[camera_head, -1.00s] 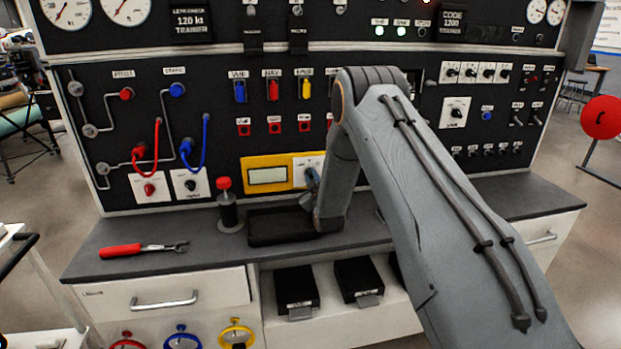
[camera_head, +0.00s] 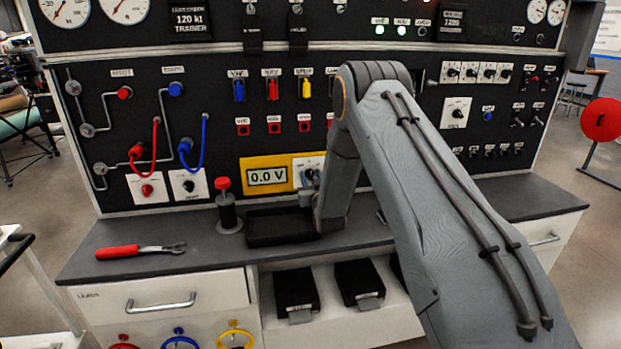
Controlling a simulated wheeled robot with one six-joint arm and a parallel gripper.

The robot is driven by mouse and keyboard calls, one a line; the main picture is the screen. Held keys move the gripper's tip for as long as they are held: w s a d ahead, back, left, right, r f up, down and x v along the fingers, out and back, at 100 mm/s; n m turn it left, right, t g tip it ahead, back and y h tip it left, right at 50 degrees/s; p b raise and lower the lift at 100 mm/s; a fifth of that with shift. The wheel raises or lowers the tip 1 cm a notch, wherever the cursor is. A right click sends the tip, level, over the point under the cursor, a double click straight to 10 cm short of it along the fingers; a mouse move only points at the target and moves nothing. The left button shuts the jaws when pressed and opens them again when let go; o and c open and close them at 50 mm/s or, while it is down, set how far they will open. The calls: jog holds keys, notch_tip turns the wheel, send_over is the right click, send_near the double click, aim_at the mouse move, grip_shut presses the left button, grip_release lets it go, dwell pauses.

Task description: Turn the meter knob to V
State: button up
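The yellow meter (camera_head: 247,162) is on the black panel, left of my arm. Its display (camera_head: 267,176) reads 0.0 V. The meter knob (camera_head: 310,175) is dark and sits on a white plate (camera_head: 300,163) at the meter's right end, partly hidden by my arm. My gripper (camera_head: 306,196) is low beside my forearm, close to the knob and just below it. It is small and mostly hidden, so I cannot tell whether its fingers are open or touch the knob.
A black tray (camera_head: 262,230) lies on the bench below the meter. A red-topped plunger (camera_head: 228,208) stands left of it, and a red-handled wrench (camera_head: 140,250) lies further left. Red and blue hoses (camera_head: 203,143) hang at the left of the panel.

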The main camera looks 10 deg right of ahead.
aim_at(311, 176)
jog(key=shift+o, duration=0.8)
jog(key=shift+s+p, duration=1.3)
jog(key=shift+s, duration=1.2)
